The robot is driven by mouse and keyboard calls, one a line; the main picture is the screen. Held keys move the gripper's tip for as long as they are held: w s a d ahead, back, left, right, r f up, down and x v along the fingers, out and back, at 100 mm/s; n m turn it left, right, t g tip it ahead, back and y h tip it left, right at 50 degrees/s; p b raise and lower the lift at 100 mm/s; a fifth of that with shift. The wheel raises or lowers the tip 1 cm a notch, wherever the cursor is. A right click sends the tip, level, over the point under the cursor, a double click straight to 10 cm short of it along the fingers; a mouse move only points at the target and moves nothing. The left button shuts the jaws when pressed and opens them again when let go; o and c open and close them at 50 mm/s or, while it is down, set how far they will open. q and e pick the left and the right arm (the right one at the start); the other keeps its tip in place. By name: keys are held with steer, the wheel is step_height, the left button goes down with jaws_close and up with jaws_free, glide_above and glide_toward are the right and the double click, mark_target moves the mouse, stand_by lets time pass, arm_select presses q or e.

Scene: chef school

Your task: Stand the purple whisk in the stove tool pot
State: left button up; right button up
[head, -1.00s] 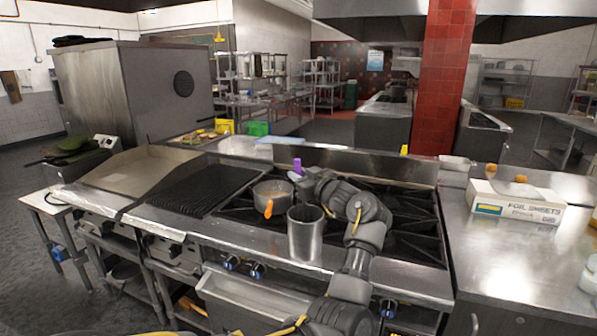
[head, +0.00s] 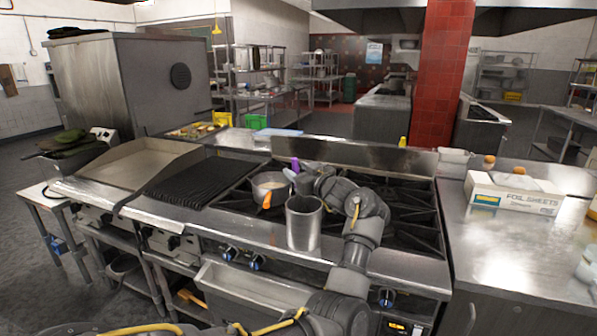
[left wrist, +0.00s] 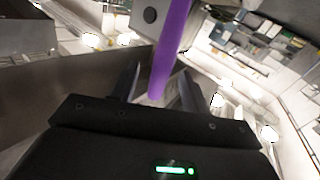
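The purple whisk shows as a purple handle (head: 295,164) just beyond my left gripper (head: 290,175) in the head view; its lower part is hidden there. In the left wrist view the purple handle (left wrist: 172,45) runs down from the top edge between the two fingers of my left gripper (left wrist: 160,80). A gap shows between the left finger and the handle, so the fingers look open around it. The stove tool pot, a tall metal cylinder (head: 304,225), stands at the stove's front edge, nearer than the gripper. My right gripper is out of view.
A saucepan (head: 262,182) with an orange-handled tool (head: 267,199) stands left of the tool pot. Black burner grates (head: 410,215) lie to the right. A foil sheets box (head: 515,193) sits on the right counter. A ribbed grill (head: 195,185) is at left.

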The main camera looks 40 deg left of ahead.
arm_select(q)
steer(key=shift+d+f, duration=0.15)
steer(key=shift+d, duration=0.25)
steer(key=b+v, duration=0.3)
steer(key=v, duration=0.7)
